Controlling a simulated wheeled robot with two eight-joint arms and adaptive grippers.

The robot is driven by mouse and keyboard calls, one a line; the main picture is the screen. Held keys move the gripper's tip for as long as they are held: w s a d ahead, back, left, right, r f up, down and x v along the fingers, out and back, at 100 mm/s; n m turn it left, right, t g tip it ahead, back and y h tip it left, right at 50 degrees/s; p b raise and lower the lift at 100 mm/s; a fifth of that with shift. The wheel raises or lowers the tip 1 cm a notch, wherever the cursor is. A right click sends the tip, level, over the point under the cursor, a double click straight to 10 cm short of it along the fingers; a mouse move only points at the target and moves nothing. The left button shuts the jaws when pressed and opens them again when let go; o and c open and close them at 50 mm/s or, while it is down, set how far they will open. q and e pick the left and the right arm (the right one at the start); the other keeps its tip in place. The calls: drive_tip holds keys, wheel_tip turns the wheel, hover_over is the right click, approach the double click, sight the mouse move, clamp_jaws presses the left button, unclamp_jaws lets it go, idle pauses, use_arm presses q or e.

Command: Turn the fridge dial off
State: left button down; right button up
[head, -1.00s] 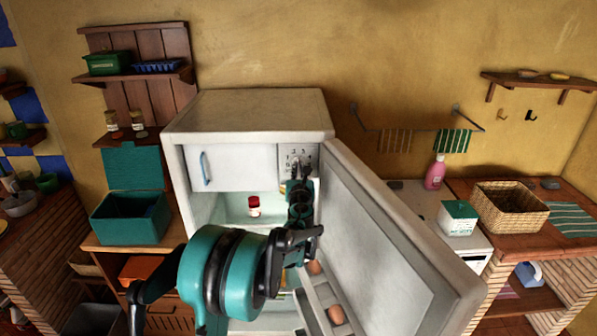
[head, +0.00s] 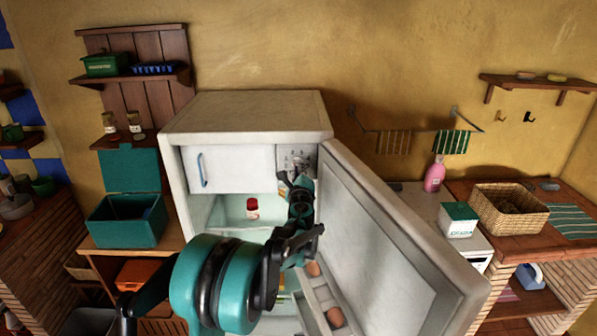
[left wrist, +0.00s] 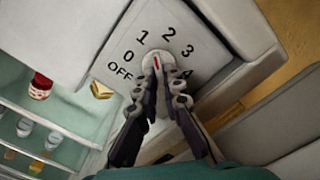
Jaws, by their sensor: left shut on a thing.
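The fridge (head: 245,112) stands with its door (head: 385,235) open to the right. The dial panel (head: 297,158) is at its upper right. In the left wrist view, the round white dial (left wrist: 156,59) has a red mark that points up, roughly between 1 and 2. The OFF label (left wrist: 120,70) is left of the dial, beside the 0. My left gripper (head: 296,181) is at the panel. In the left wrist view my left gripper (left wrist: 162,80) is shut on the dial, with its fingertips covering the lower part. My right gripper is not in view.
The freezer flap (head: 235,167) is shut, left of the panel. The open door stands close to the right of my left arm. A red-lidded jar (head: 253,208) is on the fridge shelf, and eggs (head: 335,317) sit in the door rack.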

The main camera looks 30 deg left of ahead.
use_arm(q)
drive_tip(key=n, duration=1.2)
drive_tip(key=shift+r+b, duration=0.2)
drive_tip(key=shift+b, duration=0.15)
drive_tip(key=c, duration=1.7)
unclamp_jaws()
drive_tip(key=shift+s+d, duration=0.1)
drive_tip(key=shift+s, duration=0.05)
drive_tip(key=v, duration=1.2)
